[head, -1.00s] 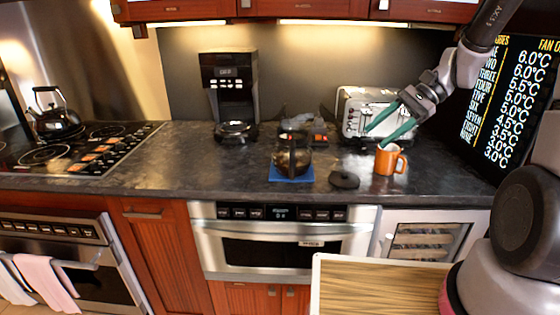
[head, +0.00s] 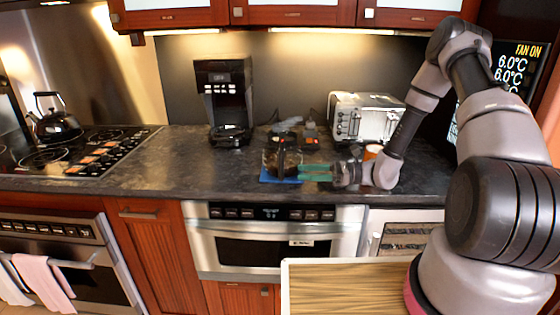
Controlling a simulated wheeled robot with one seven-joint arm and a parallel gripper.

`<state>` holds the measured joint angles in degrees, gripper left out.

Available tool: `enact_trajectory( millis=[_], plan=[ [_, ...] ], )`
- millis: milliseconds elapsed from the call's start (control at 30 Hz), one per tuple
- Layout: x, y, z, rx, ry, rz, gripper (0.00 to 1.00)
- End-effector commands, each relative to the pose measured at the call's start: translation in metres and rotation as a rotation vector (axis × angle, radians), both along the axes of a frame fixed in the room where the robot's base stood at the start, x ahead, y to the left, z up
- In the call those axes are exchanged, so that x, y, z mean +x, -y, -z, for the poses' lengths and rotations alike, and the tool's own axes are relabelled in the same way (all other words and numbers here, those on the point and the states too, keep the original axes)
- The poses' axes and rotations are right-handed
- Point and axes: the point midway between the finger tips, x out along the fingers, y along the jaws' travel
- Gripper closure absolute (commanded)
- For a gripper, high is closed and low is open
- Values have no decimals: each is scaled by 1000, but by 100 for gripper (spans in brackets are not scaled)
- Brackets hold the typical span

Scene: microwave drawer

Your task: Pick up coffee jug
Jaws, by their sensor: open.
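The coffee jug (head: 276,160) is a dark glass jug with a black handle. It stands upright on a blue mat (head: 268,178) on the dark counter, in the middle of the head view. My gripper (head: 304,173) is low over the counter, just right of the jug, with its green fingers pointing left at the jug's handle side. The fingers are open. I cannot tell whether their tips touch the jug or lie around its handle.
A coffee maker (head: 225,100) stands behind the jug to the left. A toaster (head: 362,118) and an orange mug (head: 372,151), mostly hidden by my arm, are to the right. A kettle (head: 57,122) sits on the stove (head: 85,150). The counter (head: 190,170) left of the jug is clear.

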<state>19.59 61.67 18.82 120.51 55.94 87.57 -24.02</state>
Motion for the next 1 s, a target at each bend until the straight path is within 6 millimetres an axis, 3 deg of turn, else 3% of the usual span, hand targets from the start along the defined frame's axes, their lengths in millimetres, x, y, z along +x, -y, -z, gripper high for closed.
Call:
enact_trajectory(
  millis=[600, 900, 933, 1000],
  plan=[
    [0, -75, 2, -1, 0, -3, 43],
    [1, -80, 2, -1, 0, -1, 43],
    [1, -80, 2, -1, 0, -1, 51],
    [1, -80, 2, -1, 0, -1, 78]
  ],
)
